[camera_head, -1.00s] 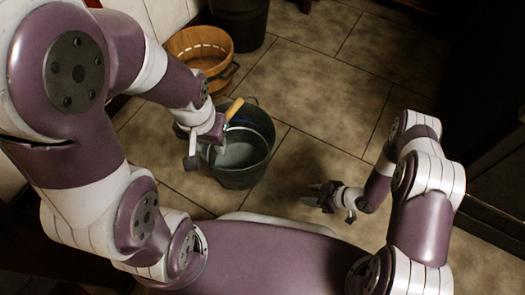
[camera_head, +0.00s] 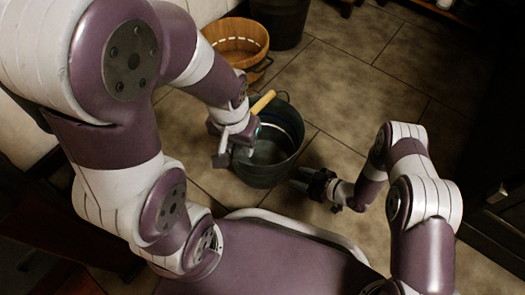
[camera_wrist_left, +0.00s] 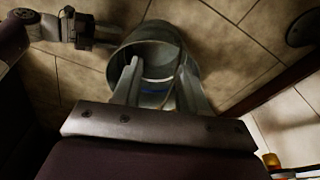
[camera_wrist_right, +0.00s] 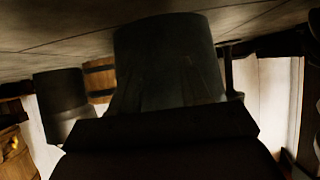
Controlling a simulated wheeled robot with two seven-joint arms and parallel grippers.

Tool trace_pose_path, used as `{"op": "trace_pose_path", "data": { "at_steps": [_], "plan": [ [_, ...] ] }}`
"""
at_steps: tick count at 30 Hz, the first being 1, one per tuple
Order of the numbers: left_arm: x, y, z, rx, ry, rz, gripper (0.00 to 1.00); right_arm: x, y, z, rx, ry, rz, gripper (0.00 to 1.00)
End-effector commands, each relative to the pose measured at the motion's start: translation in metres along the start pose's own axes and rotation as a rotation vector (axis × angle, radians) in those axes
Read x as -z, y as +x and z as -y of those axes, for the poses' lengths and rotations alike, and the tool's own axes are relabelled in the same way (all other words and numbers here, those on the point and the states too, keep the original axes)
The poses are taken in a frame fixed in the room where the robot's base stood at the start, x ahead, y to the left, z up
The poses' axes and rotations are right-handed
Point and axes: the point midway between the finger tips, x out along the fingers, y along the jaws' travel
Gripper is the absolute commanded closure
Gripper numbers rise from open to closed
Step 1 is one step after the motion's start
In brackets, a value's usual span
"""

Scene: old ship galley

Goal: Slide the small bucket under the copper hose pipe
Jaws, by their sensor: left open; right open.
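A grey metal bucket (camera_head: 268,172) stands upright on the tiled floor in front of me, with a wooden-gripped handle (camera_head: 262,101) at its far left rim. In the left wrist view the bucket (camera_wrist_left: 143,57) lies beyond my left gripper (camera_wrist_left: 158,88), whose two pale fingers are apart near its rim; I cannot tell if they touch. In the head view my left gripper (camera_head: 234,140) is at the bucket's left side. My right gripper (camera_head: 302,180) is open and low at its right side, facing it; the bucket (camera_wrist_right: 165,55) fills the right wrist view. I see no copper hose pipe.
A wooden tub (camera_head: 230,28) and a dark bin (camera_head: 280,22) stand behind the bucket, near the wall at left. Tiled floor (camera_head: 370,95) is clear behind and to the right. Dark furniture (camera_head: 495,200) edges the right.

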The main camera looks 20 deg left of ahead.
Motion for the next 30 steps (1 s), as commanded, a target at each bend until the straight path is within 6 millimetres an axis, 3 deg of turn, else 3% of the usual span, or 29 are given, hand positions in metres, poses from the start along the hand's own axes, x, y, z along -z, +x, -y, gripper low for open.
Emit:
{"op": "trace_pose_path", "data": {
  "at_steps": [14,30],
  "plan": [
    [0.0,0.004,0.0,0.0,0.0,0.0,0.57,0.001,0.008,0.0,0.0,0.0,0.001,0.53],
    [-0.002,0.016,0.0,0.0,0.0,0.0,0.57,0.025,0.053,0.0,0.002,-0.004,-0.001,0.53]
  ]
}}
